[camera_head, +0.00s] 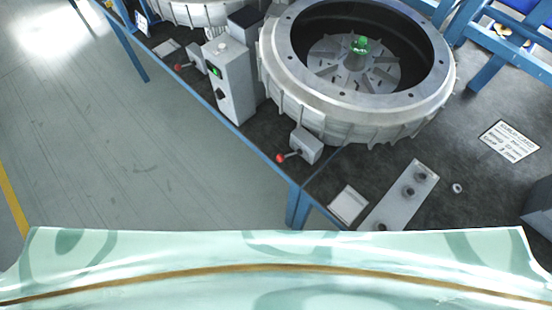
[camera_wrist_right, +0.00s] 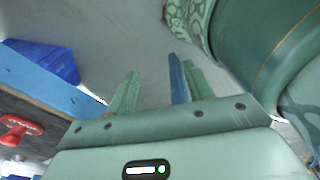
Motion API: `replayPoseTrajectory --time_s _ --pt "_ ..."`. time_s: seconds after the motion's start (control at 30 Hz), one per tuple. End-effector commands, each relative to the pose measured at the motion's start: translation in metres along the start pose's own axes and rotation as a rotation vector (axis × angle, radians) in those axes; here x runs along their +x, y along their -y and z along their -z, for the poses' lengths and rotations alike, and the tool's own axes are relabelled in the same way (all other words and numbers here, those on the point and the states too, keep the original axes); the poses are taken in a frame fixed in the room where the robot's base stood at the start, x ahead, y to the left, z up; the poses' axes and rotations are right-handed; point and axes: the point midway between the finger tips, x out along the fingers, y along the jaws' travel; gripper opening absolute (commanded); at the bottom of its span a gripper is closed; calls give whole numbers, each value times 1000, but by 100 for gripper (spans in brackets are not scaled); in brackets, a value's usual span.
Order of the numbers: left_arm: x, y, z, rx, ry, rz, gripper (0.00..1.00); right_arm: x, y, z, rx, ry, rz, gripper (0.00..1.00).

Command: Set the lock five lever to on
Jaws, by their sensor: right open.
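A small grey lever box (camera_head: 305,146) with a red-knobbed lever (camera_head: 282,158) sits at the bench edge in front of the large blower housing in the head view. The lever points left, out over the edge. A second red-knobbed lever (camera_head: 180,67) is farther back to the left, beside a grey control box. I cannot read which one is lock five. My right gripper (camera_wrist_right: 157,85) is open and empty in the right wrist view, with its fingers apart over blurred floor. It does not show in the head view. My left gripper is not in view.
The open round blower housing (camera_head: 270,60) has a green hub cap (camera_head: 360,44) inside. A grey control box (camera_head: 232,85) with a green button stands left of it. A plate with knobs (camera_head: 400,197), a white pad (camera_head: 347,205) and a card (camera_head: 510,141) lie on the dark bench.

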Motion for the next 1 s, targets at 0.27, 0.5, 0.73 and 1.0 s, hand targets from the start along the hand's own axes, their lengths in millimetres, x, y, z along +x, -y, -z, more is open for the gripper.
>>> replayPoseTrajectory --time_s 0.27,0.5,0.73,1.0 --pt "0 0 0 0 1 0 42 0 0 0 1 -1 -1 52" --pt "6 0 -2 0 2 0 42 6 1 11 19 -29 2 50" --pt "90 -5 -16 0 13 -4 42 57 31 148 334 -438 134 50" --pt "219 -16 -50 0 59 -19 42 32 96 323 1037 -989 717 50"
